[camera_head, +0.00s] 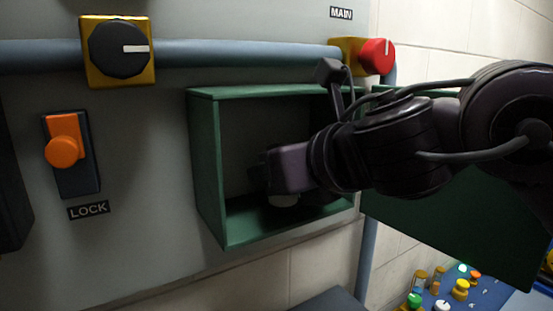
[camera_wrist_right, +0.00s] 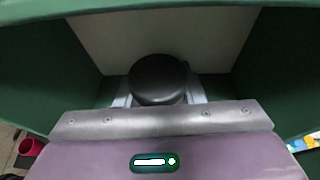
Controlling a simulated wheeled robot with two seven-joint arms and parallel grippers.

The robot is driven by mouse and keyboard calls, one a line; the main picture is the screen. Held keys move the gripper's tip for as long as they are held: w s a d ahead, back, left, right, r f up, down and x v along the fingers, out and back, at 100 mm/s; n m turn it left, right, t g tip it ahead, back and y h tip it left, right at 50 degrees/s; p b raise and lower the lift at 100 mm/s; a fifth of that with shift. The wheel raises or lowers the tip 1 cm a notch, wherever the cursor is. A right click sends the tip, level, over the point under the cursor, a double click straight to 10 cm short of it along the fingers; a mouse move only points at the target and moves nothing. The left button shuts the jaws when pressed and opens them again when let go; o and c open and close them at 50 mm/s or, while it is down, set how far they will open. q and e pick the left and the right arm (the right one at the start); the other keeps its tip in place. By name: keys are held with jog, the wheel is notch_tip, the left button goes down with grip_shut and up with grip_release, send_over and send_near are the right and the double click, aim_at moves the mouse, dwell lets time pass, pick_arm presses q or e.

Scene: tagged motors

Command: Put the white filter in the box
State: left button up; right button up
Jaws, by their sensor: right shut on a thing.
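The open green box (camera_head: 207,165) is mounted on the grey wall panel, and its green door (camera_head: 450,225) hangs open to the right. My right gripper (camera_head: 265,180) reaches inside the box from the right. In the right wrist view the filter's dark round top (camera_wrist_right: 158,80) sits between the two fingers, with the green box walls (camera_wrist_right: 60,65) on both sides. I cannot tell whether the filter touches the floor. My left gripper is not in view.
A blue-grey pipe (camera_head: 230,53) runs above the box. Left of it are a black dial (camera_head: 119,48) and an orange lock handle (camera_head: 64,151). A red knob (camera_head: 376,56) is above the door. Several coloured parts stand on a blue surface (camera_head: 485,295) at lower right.

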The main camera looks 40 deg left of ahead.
jog(key=shift+s+f, duration=0.1)
jog(key=shift+f+b, duration=0.15)
jog(key=shift+b, duration=0.15)
jog(key=o, duration=1)
jog(key=shift+r, duration=0.25)
jog(key=b+v, duration=0.4)
jog(key=v, duration=0.8)
jog(key=shift+b, duration=0.4)
